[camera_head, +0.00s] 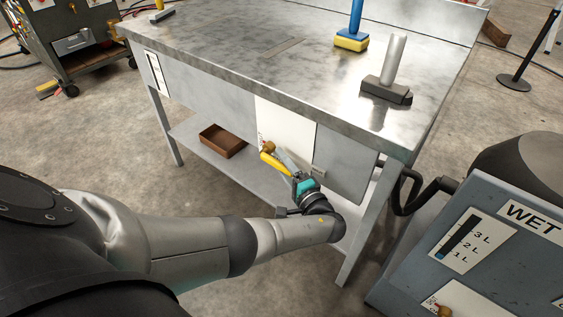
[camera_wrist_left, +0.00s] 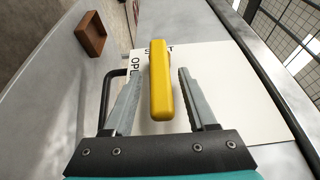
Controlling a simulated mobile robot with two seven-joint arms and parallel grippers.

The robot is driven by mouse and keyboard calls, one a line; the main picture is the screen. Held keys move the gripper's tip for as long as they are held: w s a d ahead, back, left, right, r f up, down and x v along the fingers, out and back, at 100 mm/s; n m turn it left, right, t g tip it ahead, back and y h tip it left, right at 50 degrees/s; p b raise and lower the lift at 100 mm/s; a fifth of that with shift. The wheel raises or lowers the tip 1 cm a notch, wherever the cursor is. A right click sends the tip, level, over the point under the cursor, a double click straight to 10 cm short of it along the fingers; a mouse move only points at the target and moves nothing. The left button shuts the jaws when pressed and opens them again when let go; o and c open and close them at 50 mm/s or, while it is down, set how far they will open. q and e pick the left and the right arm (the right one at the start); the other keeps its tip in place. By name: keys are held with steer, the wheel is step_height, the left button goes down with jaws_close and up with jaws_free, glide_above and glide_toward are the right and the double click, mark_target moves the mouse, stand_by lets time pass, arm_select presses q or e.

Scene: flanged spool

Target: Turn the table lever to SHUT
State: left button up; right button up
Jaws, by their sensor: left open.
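The table lever (camera_head: 274,163) is a yellow handle on a brass hub, in front of a white plate (camera_head: 287,128) on the table's front side. In the left wrist view the yellow handle (camera_wrist_left: 160,85) runs up the picture's middle. It partly covers a word at the plate's top, and part of OPEN shows to its left. My left gripper (camera_head: 284,164) is at the lever. In the wrist view its open fingers (camera_wrist_left: 158,80) stand one on each side of the handle, with gaps visible. My right gripper is not in view.
The metal tabletop (camera_head: 220,45) holds a grey-handled block (camera_head: 388,85) and a blue-handled yellow block (camera_head: 352,40). A brown tray (camera_head: 222,141) lies on the lower shelf. A panel marked WET (camera_head: 480,235) stands close at the right, with a black bent pipe (camera_head: 405,195) beside the table.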

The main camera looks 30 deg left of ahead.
arm_select(q)
steer(key=v, duration=0.3)
steer(key=shift+p, duration=0.35)
steer(key=p+v, duration=0.1)
steer(key=v, duration=1)
steer(key=shift+s+d, duration=0.25)
steer(key=shift+d, duration=0.05)
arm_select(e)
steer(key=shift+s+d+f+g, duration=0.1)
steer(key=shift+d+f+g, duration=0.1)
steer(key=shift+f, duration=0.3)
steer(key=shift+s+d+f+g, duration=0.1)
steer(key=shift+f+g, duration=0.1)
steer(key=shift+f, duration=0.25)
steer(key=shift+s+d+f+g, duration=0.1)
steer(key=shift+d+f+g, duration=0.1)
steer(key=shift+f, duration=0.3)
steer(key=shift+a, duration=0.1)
